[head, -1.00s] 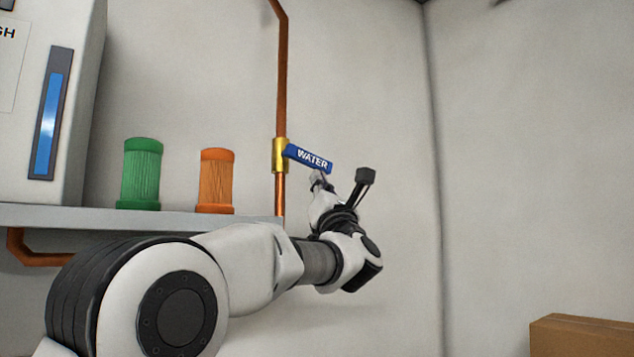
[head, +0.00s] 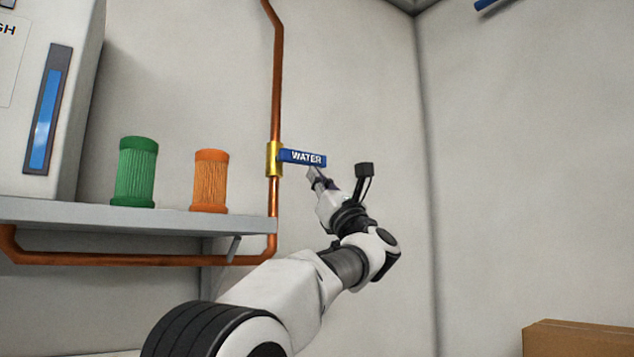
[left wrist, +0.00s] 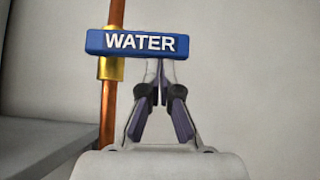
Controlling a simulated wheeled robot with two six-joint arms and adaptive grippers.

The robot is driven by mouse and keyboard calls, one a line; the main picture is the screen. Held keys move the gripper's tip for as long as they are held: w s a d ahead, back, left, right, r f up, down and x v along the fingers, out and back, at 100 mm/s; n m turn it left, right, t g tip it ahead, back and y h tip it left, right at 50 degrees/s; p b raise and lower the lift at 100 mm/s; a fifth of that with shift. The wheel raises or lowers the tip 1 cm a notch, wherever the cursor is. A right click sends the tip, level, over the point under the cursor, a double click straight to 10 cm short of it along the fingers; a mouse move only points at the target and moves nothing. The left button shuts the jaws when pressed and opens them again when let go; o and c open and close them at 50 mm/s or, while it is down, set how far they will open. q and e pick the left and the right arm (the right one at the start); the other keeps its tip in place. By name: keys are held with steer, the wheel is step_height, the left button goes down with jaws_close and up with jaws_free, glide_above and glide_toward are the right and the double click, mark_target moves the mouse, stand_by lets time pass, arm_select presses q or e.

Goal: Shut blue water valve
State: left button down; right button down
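The blue valve handle (head: 302,157), marked WATER, extends to the right from a brass valve body (head: 274,158) on a vertical copper pipe. It is nearly horizontal, its free end slightly lower in the head view. My left gripper (head: 314,175) is just under the handle's free half. In the left wrist view the handle (left wrist: 137,43) crosses above the left gripper (left wrist: 160,72), whose fingers are together with nothing between them. The tips reach the handle's lower edge; whether they touch is hard to tell. My right gripper is not in view.
A grey shelf (head: 130,216) left of the pipe carries a green cartridge (head: 135,172), an orange cartridge (head: 210,181) and a white machine (head: 85,110). The copper pipe (head: 278,80) runs up the wall. A cardboard box (head: 578,339) is at lower right. The wall right of the handle is clear.

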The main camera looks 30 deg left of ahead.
arm_select(q)
steer(key=a+f+b+v, duration=0.2)
steer(key=b+v, duration=0.9)
steer(key=v, duration=0.1)
steer(key=shift+d+f+b, duration=0.25)
steer(key=shift+f+b, duration=0.05)
steer(key=shift+b, duration=0.1)
steer(key=shift+w, duration=0.15)
